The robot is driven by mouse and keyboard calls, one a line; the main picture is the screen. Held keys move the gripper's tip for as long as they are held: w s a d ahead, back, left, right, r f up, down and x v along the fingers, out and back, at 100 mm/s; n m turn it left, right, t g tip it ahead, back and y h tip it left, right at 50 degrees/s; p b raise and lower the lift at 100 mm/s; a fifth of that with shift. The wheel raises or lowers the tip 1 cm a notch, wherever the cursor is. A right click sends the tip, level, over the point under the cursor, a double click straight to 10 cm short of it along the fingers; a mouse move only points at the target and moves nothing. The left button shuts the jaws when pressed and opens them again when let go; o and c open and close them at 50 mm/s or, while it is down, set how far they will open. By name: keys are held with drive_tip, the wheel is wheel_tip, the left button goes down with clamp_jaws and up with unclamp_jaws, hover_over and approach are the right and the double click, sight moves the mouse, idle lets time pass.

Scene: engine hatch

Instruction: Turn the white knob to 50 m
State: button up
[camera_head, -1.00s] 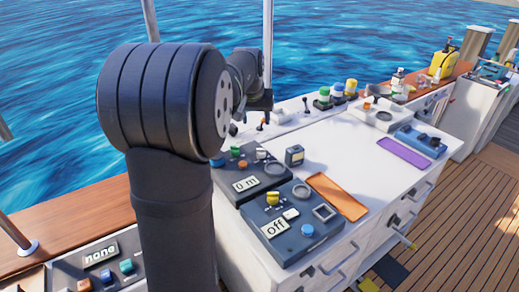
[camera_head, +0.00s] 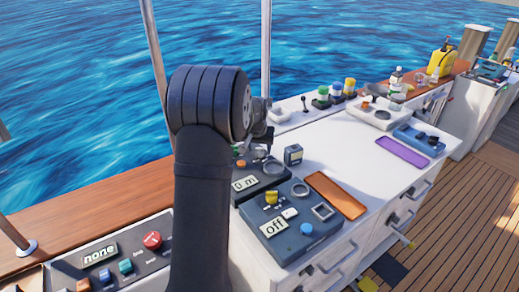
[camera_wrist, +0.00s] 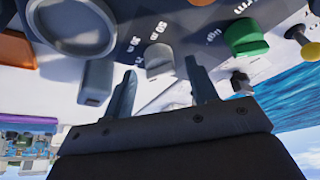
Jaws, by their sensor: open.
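The white knob (camera_wrist: 158,58) shows in the wrist view, on a dark panel with printed marks such as 50 and 30 beside it. My gripper (camera_wrist: 160,68) is open, with one finger to each side of the knob in this view. I cannot tell whether the fingers touch it or how deep they reach. In the head view, my gripper (camera_head: 264,138) is over the back of the dark control panel (camera_head: 262,190), and the knob is hidden behind my arm. The panel's small display (camera_head: 244,184) reads 0 m.
A green knob (camera_wrist: 246,37) sits right of the white knob in the wrist view. A small dark box (camera_head: 293,155) stands beside the panel. A second panel (camera_head: 290,222) reading off is in front. An orange tray (camera_head: 336,195) lies to the right.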

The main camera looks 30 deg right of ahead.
drive_tip(key=shift+x, duration=0.75)
drive_tip(key=c, duration=0.9)
drive_tip(key=shift+c, duration=0.2)
